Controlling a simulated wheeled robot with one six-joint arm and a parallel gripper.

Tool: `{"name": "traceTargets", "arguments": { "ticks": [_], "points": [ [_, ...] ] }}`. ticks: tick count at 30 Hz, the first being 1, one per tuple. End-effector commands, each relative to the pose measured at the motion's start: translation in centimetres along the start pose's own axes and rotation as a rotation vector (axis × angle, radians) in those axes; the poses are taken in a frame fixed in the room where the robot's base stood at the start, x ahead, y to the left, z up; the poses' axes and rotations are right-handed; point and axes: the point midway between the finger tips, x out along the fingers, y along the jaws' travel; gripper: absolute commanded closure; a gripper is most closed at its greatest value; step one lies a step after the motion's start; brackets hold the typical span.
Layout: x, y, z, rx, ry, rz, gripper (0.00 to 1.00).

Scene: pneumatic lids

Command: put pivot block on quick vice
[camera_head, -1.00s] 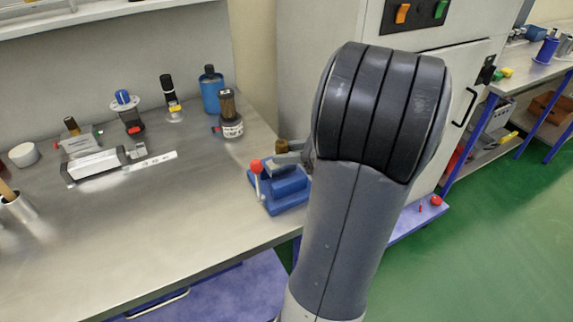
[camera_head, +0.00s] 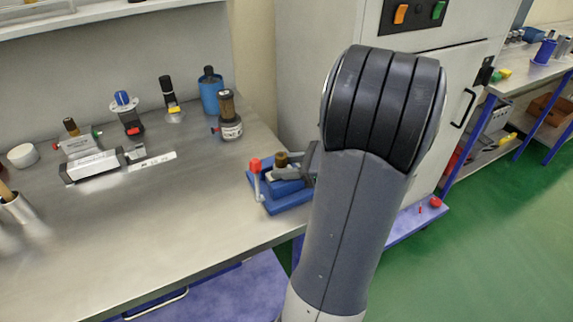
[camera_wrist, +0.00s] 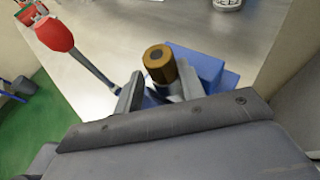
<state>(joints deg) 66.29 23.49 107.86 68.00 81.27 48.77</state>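The quick vice (camera_head: 290,201) is blue, with a red-knobbed lever, and stands near the right end of the bench. My gripper (camera_head: 290,172) is over it, coming in from the right. A brown-topped cylindrical piece, apparently the pivot block (camera_head: 282,159), stands upright between the fingers. In the wrist view, the brown top of the pivot block (camera_wrist: 160,62) shows between the fingers of my gripper (camera_wrist: 158,88), with the blue vice (camera_wrist: 203,66) just behind and below. The gripper looks shut on the piece. Its lower part is hidden, so I cannot tell whether it touches the vice.
The vice's red lever knob (camera_wrist: 54,34) rises close left of the gripper in the wrist view. A dark cylinder with a white label (camera_head: 227,116) and a blue bottle (camera_head: 211,92) stand behind. A grey cabinet (camera_head: 300,70) borders the bench's right side. The bench front-left is largely clear.

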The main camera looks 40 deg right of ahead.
Motion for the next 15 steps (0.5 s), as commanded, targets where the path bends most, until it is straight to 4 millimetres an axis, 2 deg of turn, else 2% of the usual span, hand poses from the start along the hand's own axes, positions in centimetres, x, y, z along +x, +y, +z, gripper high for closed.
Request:
{"name": "traceTargets", "arguments": {
  "ticks": [1,7,11,15],
  "points": [
    [0.1,-0.2,-0.5,0.006,0.01,-0.007,0.5],
    [0.1,-0.2,-0.5,0.007,0.01,-0.007,0.5],
    [-0.2,-0.3,0.2,0.005,0.01,-0.009,0.5],
    [-2.2,-0.4,0.2,0.004,0.009,-0.015,0.5]
  ]
}}
